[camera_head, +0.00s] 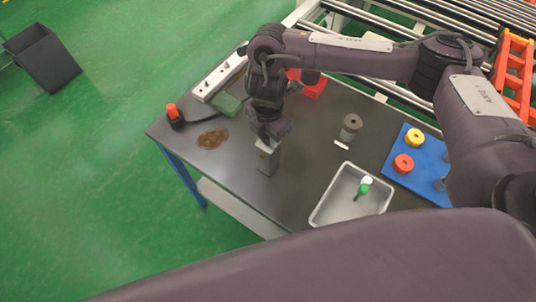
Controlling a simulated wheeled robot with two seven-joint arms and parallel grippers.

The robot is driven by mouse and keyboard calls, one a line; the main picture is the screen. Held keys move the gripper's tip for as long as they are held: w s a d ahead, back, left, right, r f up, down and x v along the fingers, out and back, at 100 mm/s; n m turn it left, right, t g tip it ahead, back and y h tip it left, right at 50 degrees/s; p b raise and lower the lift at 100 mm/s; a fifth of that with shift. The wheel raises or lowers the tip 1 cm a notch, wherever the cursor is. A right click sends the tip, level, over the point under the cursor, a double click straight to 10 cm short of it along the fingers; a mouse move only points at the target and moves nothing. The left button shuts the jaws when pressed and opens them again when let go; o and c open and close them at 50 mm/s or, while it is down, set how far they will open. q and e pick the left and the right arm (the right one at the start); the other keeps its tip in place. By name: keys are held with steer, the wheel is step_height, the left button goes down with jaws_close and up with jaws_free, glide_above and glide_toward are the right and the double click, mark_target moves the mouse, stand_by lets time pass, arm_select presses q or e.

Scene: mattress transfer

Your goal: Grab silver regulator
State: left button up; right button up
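My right gripper (268,148) points down at the middle left of the dark table (310,185). A light grey, block-like shape shows at its lower end. I cannot tell whether this is its fingers or something between them, so whether it is open or shut is unclear. A grey metallic cylinder (350,128) with a hole in its top stands to the right of the gripper, apart from it; it looks most like the silver regulator. A small white piece lies just in front of it. My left gripper is not in view.
A grey tray (325,212) holds a green-and-white item. A blue board (418,178) carries yellow and red round parts. Red blocks, a green block, a white bar (219,76), a brown stain and an orange-handled tool (174,116) lie around the gripper. A roller conveyor stands behind.

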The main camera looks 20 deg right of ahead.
jaws_close()
stand_by(1.0)
